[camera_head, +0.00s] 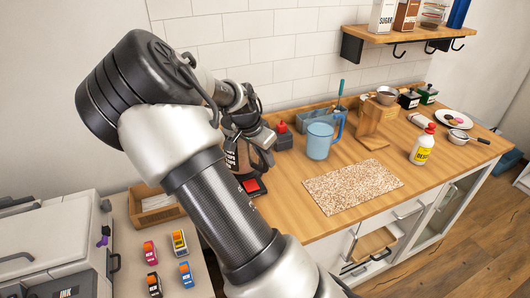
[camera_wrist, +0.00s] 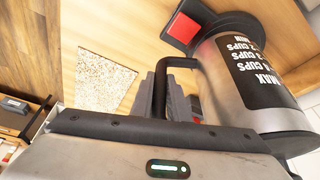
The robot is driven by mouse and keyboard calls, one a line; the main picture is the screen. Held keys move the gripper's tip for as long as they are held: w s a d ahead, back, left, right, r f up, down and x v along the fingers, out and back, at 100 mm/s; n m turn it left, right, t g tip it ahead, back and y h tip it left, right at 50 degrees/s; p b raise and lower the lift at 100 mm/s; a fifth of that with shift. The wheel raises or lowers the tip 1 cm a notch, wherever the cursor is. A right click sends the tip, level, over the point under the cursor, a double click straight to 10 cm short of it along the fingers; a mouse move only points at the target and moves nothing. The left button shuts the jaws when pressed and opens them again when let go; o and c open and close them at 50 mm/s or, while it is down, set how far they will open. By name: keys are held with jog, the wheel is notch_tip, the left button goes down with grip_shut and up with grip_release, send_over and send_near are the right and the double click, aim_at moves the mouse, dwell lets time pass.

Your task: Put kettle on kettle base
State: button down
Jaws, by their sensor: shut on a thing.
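The metal kettle (camera_wrist: 222,82) has a black label with cup marks and a black handle (camera_wrist: 160,80). My gripper (camera_wrist: 168,100) is shut on that handle. In the head view the kettle (camera_head: 245,155) is upright, partly hidden behind my arm, over the left end of the wooden counter. The black kettle base with a red patch (camera_wrist: 182,30) lies at the kettle's bottom end. The base also shows below the kettle in the head view (camera_head: 252,186). I cannot tell whether the kettle touches the base or hovers just above it.
A blue pitcher (camera_head: 320,141), a red-topped dark bottle (camera_head: 283,137) and a speckled mat (camera_head: 353,187) are to the right. A wooden stand (camera_head: 373,125) and a white bottle (camera_head: 422,147) stand farther right. Ink cartridges (camera_head: 151,252) and a printer (camera_head: 50,245) are at lower left.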

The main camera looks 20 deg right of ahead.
aim_at(266, 170)
jog(key=shift+w+f, duration=0.1)
jog(key=shift+f, duration=1.65)
jog(key=c, duration=2.1)
grip_release()
jog(key=shift+f, duration=0.2)
jog(key=o, duration=0.4)
jog(key=shift+r, duration=0.15)
